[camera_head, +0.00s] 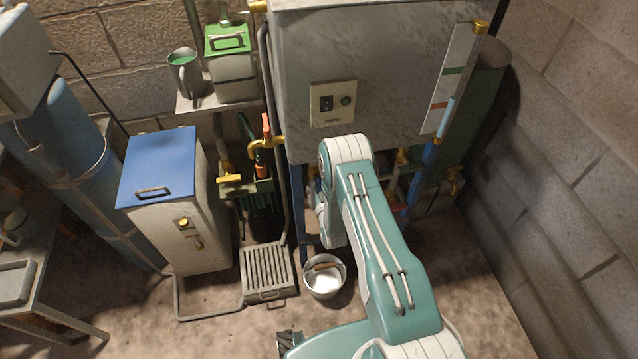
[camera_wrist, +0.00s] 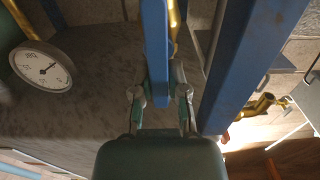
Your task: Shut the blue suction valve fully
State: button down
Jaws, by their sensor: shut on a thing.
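In the wrist view a long flat blue lever (camera_wrist: 156,40), which looks like the handle of the suction valve, runs from the top edge down between my fingers. My gripper (camera_wrist: 160,85) is shut on the lever's near end, one finger on each side. A brass part (camera_wrist: 174,22) shows just behind the lever. The valve body and the lever's angle to its pipe cannot be made out. In the head view my arm hides the gripper and the lever, in front of the pipework under the big grey tank (camera_head: 390,70).
A blue post (camera_wrist: 238,65) stands close right of my gripper in the wrist view. A round dial gauge (camera_wrist: 42,66) is at the left. In the head view a white bucket (camera_head: 324,280) stands on the floor left of my arm, beside a slatted grate (camera_head: 268,270).

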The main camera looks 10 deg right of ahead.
jog(key=shift+m, duration=0.3)
jog(key=m, duration=0.6)
jog(key=d+f+m, duration=0.1)
jog(key=m, duration=0.4)
jog(key=d+f+m, duration=0.1)
jog(key=m, duration=0.5)
jog(key=shift+d+f+m, duration=0.15)
jog(key=shift+f+m, duration=0.05)
jog(key=shift+m, duration=0.1)
jog(key=shift+f, duration=0.1)
dwell(0.4)
jog(key=c, duration=0.6)
grip_release()
jog(key=shift+d, duration=0.1)
jog(key=shift+c, duration=0.2)
jog(key=s, duration=1.2)
